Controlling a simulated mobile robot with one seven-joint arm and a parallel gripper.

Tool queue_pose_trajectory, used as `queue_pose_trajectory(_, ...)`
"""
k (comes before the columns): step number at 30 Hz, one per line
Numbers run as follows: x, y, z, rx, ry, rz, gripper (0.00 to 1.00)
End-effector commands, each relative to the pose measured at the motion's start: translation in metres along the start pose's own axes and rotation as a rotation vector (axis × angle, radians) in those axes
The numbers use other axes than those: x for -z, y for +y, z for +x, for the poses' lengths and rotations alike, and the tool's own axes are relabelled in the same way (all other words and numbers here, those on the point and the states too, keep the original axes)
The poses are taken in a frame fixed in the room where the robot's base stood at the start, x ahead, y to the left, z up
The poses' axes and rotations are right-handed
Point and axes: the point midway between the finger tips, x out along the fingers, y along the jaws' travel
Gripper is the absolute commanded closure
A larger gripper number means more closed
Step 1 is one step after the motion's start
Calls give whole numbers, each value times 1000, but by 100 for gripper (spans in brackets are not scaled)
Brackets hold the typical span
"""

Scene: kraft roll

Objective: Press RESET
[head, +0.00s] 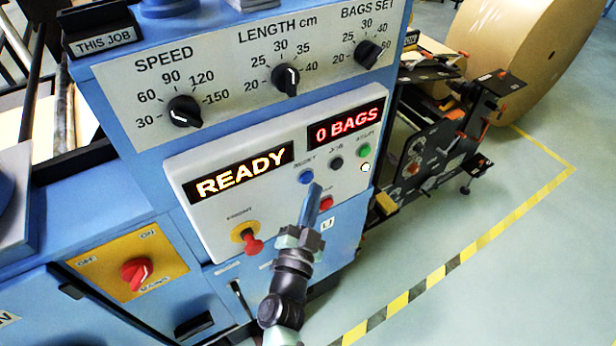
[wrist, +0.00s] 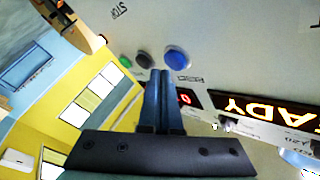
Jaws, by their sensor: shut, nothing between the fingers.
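The blue RESET button (head: 306,176) is on the pale control panel, under its small label and below the lit displays. It also shows in the wrist view (wrist: 177,58), with part of its label beside it. My gripper (head: 316,188) is shut and empty, its fingers together and pointing at the panel. The fingertips are just below and right of the blue button in the head view. In the wrist view the tips (wrist: 159,73) end just short of the button, a little to its left. They look apart from it, but the depth is hard to judge.
The black JOG button (head: 336,163), green START button (head: 364,152) and red STOP button (head: 326,202) sit close by. A red emergency knob (head: 252,243) sticks out at lower left. The displays read READY (head: 240,173) and 0 BAGS (head: 346,121).

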Motion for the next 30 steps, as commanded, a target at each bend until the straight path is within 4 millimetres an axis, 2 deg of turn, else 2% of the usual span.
queue_pose_trajectory(8,1,1,-1,-2,1,0,100)
queue_pose_trajectory(21,20,22,-29,-3,1,-1,100)
queue_pose_trajectory(30,26,26,-35,-2,2,0,100)
